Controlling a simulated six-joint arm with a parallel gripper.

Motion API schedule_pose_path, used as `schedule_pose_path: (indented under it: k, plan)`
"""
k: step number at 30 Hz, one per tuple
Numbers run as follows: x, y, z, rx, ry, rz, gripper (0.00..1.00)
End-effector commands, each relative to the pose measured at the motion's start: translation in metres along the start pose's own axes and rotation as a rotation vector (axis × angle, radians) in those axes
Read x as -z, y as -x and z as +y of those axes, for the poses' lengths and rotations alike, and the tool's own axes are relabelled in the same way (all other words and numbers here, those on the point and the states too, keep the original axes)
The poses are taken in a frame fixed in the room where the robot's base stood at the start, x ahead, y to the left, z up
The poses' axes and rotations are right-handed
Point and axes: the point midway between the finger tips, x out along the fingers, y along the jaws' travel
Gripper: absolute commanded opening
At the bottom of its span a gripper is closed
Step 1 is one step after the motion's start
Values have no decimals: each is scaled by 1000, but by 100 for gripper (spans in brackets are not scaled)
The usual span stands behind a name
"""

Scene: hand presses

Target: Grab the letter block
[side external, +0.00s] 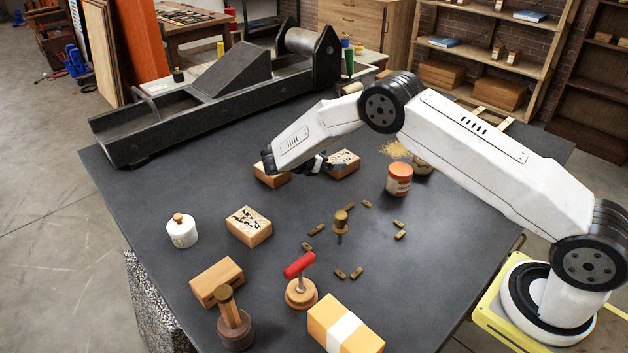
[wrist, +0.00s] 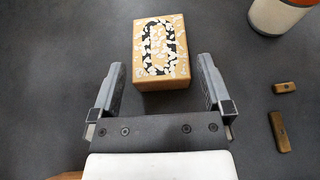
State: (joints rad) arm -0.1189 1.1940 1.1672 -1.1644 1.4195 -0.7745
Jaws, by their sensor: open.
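A wooden block with a black-and-white carved top (side external: 344,162) lies on the dark table beside my gripper (side external: 322,164). It also shows in the wrist view (wrist: 161,50), just ahead of the fingers, with its near edge at the mouth of the jaws. My gripper is open and empty, with one finger toward each side of the block; it also shows in the wrist view (wrist: 160,68). I cannot tell whether the fingers touch it. A second block with a carved black-and-white top (side external: 249,226) lies nearer the camera.
A partly hidden wooden block (side external: 271,175) lies left of my gripper. An orange-and-white jar (side external: 399,180) stands to the right, with several small brass pieces (side external: 366,204) nearby. A black press (side external: 230,85) fills the table's back. A white lidded pot (side external: 181,232) stands at left.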

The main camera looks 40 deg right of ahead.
Motion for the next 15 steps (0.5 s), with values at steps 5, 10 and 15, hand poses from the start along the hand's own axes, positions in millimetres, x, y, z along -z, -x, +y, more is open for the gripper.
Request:
schedule_pose_path:
  k: [5, 10, 15]
  plan:
    - [0, -5, 0, 1, 0, 1, 100]
    - [0, -22, 1, 3, 0, 0, 100]
    - [0, -42, 1, 3, 0, 1, 100]
